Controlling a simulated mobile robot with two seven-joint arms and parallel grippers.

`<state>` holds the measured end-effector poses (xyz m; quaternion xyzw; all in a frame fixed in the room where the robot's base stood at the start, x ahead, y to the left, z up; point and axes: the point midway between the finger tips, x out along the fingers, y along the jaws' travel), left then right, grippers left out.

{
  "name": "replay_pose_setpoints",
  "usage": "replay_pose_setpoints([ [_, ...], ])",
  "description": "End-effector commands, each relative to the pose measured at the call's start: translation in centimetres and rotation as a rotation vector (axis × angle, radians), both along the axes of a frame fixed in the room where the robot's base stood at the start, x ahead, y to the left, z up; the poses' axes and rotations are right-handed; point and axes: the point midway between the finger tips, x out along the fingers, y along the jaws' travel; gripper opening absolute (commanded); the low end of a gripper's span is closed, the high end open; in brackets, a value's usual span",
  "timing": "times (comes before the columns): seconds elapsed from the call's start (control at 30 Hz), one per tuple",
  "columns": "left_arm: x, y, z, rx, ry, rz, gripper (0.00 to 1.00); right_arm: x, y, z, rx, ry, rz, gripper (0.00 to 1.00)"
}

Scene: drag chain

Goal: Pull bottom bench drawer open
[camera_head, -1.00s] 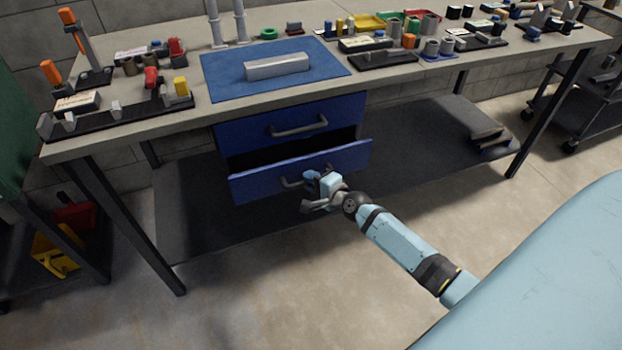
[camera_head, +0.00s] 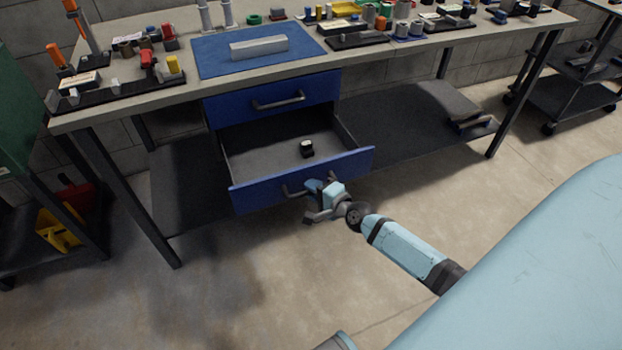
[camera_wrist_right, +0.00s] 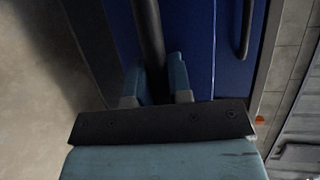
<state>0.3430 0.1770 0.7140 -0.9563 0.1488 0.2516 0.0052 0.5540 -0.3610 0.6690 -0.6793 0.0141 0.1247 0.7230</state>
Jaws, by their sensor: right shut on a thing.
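The blue bottom bench drawer (camera_head: 290,182) is pulled well out, and its grey inside shows. A small dark object with a pale top (camera_head: 307,148) lies in it. My right gripper (camera_head: 312,190) is shut on the bottom drawer's bar handle (camera_head: 293,190). In the right wrist view the dark handle bar (camera_wrist_right: 149,40) runs between the two blue fingers (camera_wrist_right: 158,82). The blue top drawer (camera_head: 270,102) above is shut and has its own grey handle (camera_head: 278,102). My left gripper is not in view.
The workbench top (camera_head: 190,88) carries a blue mat (camera_head: 215,62) with a grey block, and several tools and parts. A low dark shelf (camera_head: 400,130) lies under the bench. Black carts stand at both sides. The floor (camera_head: 230,280) before the drawer is clear.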

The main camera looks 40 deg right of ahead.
Motion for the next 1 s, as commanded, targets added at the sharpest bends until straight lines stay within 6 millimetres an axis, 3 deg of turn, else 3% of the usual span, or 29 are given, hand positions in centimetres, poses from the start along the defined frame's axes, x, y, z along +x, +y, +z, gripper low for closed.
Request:
replay_pose_setpoints([
  [0.4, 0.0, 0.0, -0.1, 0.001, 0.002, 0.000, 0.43, -0.3, 0.0, 0.0, -0.001, -0.001, -0.001, 0.00],
  [0.43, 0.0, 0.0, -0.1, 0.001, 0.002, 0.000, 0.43, -0.3, 0.0, 0.0, -0.001, -0.001, -0.001, 0.21],
  [0.53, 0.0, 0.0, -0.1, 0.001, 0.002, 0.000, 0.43, -0.3, 0.0, 0.0, -0.001, 0.000, -0.001, 0.44],
  [0.87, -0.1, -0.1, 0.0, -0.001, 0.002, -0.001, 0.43, -0.5, 0.0, 0.1, -0.001, 0.000, 0.000, 0.44],
  [1.0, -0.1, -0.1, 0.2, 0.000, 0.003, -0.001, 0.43, -2.2, -0.3, 0.3, -0.001, 0.003, 0.000, 0.44],
])
